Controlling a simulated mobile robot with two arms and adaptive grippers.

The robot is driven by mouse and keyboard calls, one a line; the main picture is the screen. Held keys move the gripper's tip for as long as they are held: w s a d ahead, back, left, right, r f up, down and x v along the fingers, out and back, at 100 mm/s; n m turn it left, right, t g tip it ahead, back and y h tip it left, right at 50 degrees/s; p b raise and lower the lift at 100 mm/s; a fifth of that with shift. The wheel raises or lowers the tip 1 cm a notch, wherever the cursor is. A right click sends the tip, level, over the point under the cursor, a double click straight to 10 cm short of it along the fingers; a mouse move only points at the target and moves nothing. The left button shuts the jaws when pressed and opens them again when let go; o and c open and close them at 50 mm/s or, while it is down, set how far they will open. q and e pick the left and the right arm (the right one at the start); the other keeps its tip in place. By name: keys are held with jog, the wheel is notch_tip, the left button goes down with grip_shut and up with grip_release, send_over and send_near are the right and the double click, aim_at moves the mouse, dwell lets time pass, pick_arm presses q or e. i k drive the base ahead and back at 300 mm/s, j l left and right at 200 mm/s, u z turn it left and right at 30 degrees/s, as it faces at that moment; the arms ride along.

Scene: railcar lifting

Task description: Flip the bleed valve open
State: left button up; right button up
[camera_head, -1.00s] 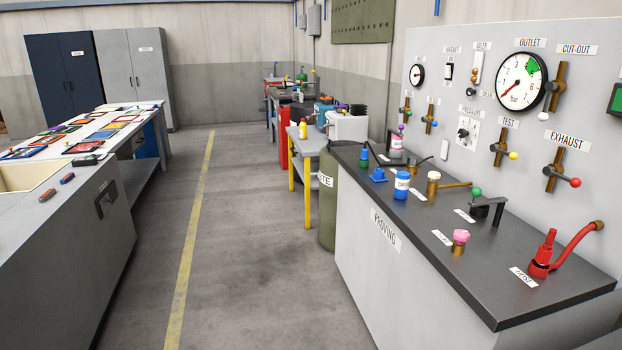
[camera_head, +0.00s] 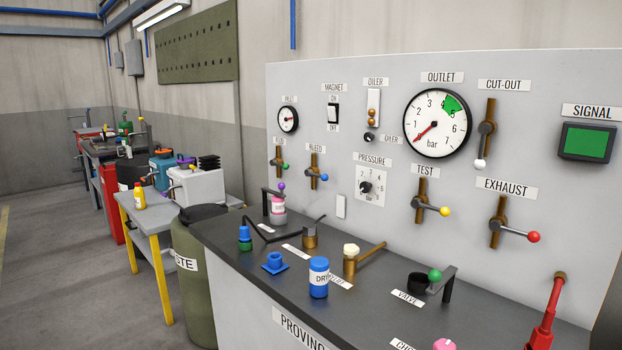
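The bleed valve (camera_head: 312,174) is on the grey upright panel, under a label that seems to read BLEED. It has a vertical brass pipe and a dark lever that points to the right, ending in a blue ball knob (camera_head: 324,177). A similar valve with a green knob (camera_head: 285,167) is just to its left. Neither of my grippers is in view.
The proving bench top (camera_head: 440,315) in front of the panel (camera_head: 400,190) holds a blue bottle (camera_head: 318,278), brass fittings and a red hose fitting (camera_head: 543,320). Other panel levers include TEST (camera_head: 430,205) and EXHAUST (camera_head: 512,230). Free floor (camera_head: 60,270) lies left.

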aim_at(308, 172)
jog(key=i+j, duration=0.25)
jog(key=i+j+z, duration=0.1)
jog(key=j, duration=0.4)
jog(key=i+j, duration=0.55)
jog(key=j, duration=0.2)
jog(key=i+j+z, duration=0.1)
jog(key=i+j, duration=0.35)
jog(key=j, duration=0.3)
jog(key=i+j+z, duration=0.1)
jog(key=j, duration=0.3)
jog(key=i+j, duration=0.3)
jog(key=j, duration=0.15)
